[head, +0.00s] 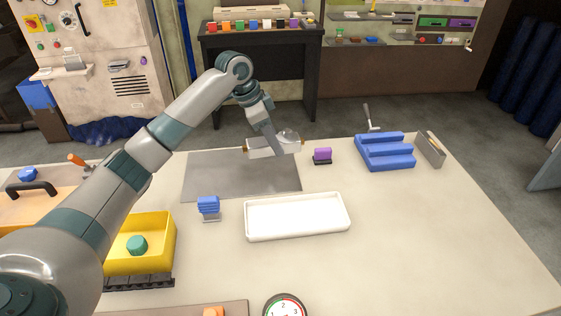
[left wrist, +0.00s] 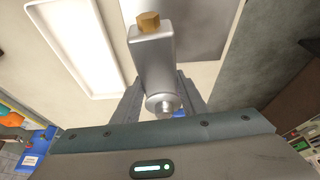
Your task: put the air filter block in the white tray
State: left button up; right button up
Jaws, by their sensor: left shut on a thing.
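The air filter block (head: 259,149) is a silver-grey metal body with brass fittings at its ends. It sits between the fingers of my left gripper (head: 274,142), at the back right edge of the grey mat; I cannot tell how high above it. In the left wrist view the block (left wrist: 165,60) shows its brass hex fitting and a round cap, with the gripper's fingers on either side. The white tray (head: 297,233) lies empty, nearer to me than the block; it also shows in the left wrist view (left wrist: 112,55). My right gripper is out of view.
The grey mat (head: 225,178) lies behind the tray. A blue block on a stand (head: 208,206), a purple item (head: 322,155) and a blue stepped rack (head: 385,152) stand around. A yellow bin (head: 150,260) is at left. The table's right front is clear.

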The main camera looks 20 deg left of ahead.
pick_arm(q)
jog(key=s+d+p, duration=0.2)
jog(key=s+d, duration=0.5)
jog(key=d, duration=0.4)
jog(key=s+d+p, duration=0.2)
jog(key=s+d, duration=0.5)
jog(key=d, duration=0.5)
jog(key=shift+s+r+m+p, duration=0.25)
jog(key=shift+m+p, duration=0.15)
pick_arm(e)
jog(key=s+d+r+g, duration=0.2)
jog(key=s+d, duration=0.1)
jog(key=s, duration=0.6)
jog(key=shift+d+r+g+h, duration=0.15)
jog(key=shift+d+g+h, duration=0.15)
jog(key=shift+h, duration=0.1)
